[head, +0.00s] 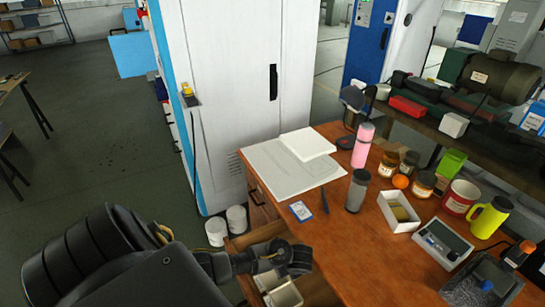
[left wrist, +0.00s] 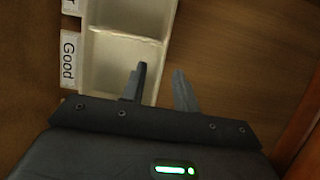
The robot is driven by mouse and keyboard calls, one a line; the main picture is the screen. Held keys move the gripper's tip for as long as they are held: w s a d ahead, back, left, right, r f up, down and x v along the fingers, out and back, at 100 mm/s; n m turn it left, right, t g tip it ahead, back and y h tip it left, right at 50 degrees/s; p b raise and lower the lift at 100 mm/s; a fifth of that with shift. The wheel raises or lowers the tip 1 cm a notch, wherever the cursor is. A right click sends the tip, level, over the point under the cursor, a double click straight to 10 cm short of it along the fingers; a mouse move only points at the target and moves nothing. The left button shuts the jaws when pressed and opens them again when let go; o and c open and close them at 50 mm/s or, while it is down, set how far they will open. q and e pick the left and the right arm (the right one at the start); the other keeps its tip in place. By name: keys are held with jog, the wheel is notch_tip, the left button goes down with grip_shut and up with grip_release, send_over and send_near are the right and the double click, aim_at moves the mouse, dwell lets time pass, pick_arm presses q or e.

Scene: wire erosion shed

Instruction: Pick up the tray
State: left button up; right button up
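A cream tray (head: 285,296) with compartments lies in the open wooden drawer (head: 262,233) below the desk top. In the left wrist view the tray (left wrist: 120,60) shows a divider and two white labels on its left side, one reading "Good" (left wrist: 70,60); the other is cut off. My left gripper (head: 296,262) is over the drawer and partly hides the tray. In the left wrist view its fingers (left wrist: 160,72) are apart, one over the tray's compartment and one beyond its right wall, with nothing visibly gripped. Contact with the wall cannot be told. My right gripper is out of view.
A white cabinet (head: 245,90) stands behind. Floor at left is mostly clear.

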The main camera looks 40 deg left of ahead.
pick_arm(q)
jog(key=shift+a+f, duration=0.15)
jog(key=shift+f, duration=0.2)
grip_shut()
